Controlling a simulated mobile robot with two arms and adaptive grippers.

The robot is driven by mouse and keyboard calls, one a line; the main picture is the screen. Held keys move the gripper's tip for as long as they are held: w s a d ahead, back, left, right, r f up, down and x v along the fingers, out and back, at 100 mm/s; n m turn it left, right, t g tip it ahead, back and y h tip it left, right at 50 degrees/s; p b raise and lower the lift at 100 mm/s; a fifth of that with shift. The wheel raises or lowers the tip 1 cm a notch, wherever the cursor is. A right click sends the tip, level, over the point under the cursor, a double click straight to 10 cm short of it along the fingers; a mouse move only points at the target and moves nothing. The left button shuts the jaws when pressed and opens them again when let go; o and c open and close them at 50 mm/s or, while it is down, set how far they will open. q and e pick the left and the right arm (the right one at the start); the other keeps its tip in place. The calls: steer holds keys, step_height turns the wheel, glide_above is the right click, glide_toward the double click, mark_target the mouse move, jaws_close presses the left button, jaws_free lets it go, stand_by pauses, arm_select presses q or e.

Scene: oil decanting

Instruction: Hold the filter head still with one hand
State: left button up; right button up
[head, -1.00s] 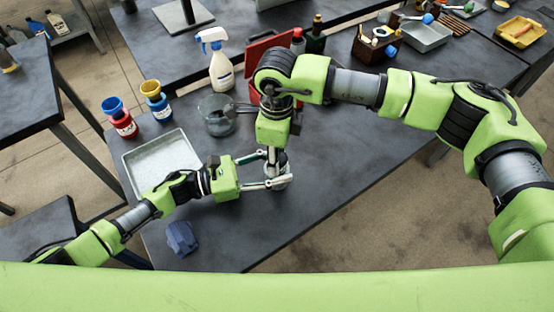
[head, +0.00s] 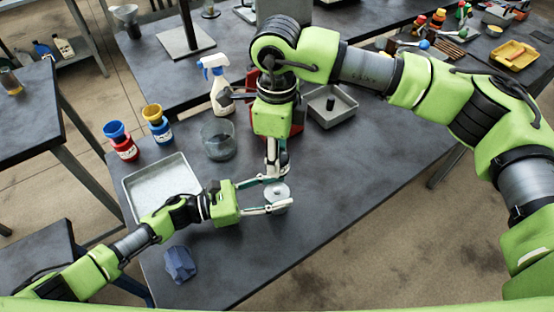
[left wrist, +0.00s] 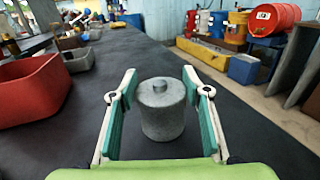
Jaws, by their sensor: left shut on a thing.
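The filter head is a grey cylinder (head: 279,191) with a small round knob on top, standing upright on the dark table. It also shows in the left wrist view (left wrist: 162,115). My left gripper (head: 273,194) is shut on it, with one finger on each side. In the left wrist view the green-padded fingers (left wrist: 160,82) flank it. My right gripper (head: 275,172) points down just behind the filter head. Its fingers show edge-on, so I cannot tell whether they are open or touch the filter head.
A metal tray (head: 134,187), a glass beaker (head: 219,145), a spray bottle (head: 220,95) and red and blue funnel-topped containers (head: 124,147) stand left and behind. A blue crumpled cloth (head: 179,264) lies near the front. A small grey tray (head: 338,117) is behind right. The table's right front is clear.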

arm_select(q)
steer(key=o, duration=1.5)
steer(key=shift+a, duration=0.1)
steer(key=v, duration=0.7)
steer(key=shift+a, duration=0.15)
